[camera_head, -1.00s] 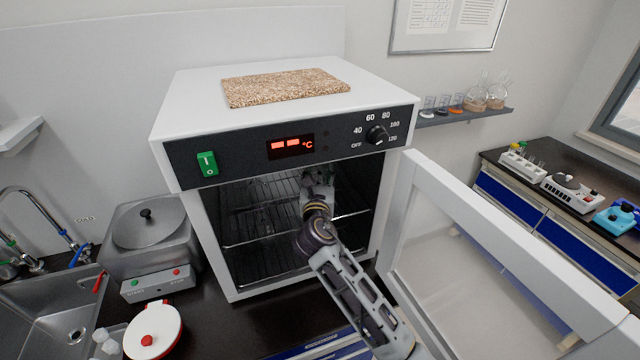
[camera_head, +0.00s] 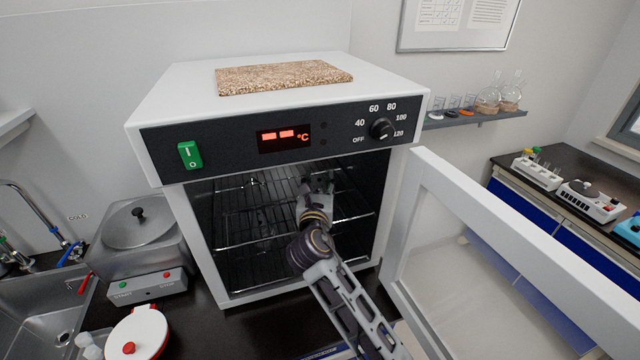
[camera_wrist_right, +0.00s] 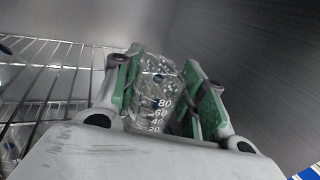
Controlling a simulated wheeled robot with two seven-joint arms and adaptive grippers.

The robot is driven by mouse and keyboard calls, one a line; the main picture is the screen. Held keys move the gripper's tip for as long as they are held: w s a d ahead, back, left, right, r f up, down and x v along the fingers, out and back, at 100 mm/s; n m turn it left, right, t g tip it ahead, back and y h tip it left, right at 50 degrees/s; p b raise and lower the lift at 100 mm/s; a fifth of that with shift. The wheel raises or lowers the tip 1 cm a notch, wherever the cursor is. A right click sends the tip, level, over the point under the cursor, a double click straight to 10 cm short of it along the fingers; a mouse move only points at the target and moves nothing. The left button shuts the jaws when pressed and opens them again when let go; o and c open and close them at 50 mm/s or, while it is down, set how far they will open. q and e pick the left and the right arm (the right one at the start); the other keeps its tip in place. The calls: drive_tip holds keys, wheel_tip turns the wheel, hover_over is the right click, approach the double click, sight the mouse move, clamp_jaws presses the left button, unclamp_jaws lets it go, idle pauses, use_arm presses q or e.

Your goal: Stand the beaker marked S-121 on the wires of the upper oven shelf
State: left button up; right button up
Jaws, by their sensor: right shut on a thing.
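My right gripper (camera_head: 318,182) reaches through the open oven front, above the wires of the upper shelf (camera_head: 232,228). In the right wrist view its green-padded fingers (camera_wrist_right: 164,78) are shut on a clear glass beaker (camera_wrist_right: 158,92) with white graduations 80, 60, 40 and 20. No S-121 mark is readable there. The beaker looks roughly upright; I cannot tell whether its base touches the wires. The upper shelf wires (camera_wrist_right: 62,55) lie to the left of it. In the head view the beaker cannot be made out behind my gripper. My left gripper is not in view.
The oven door (camera_head: 480,255) stands open to the right. The oven's inner wall (camera_wrist_right: 255,60) is close to the right of my gripper. A lower shelf (camera_head: 250,283) lies below. A metal bath (camera_head: 140,235) stands left of the oven.

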drive_tip(key=o, duration=1)
drive_tip(key=shift+f, duration=0.1)
drive_tip(key=shift+s+a+b, duration=0.15)
drive_tip(key=shift+s+b, duration=0.05)
drive_tip(key=shift+s, duration=1.8)
drive_tip(key=shift+s+a+b, duration=0.2)
drive_tip(key=shift+s+b, duration=0.05)
drive_tip(key=shift+s, duration=1.75)
drive_tip(key=shift+s+a+b, duration=0.15)
drive_tip(key=shift+s+b, duration=0.05)
drive_tip(key=shift+s, duration=1.8)
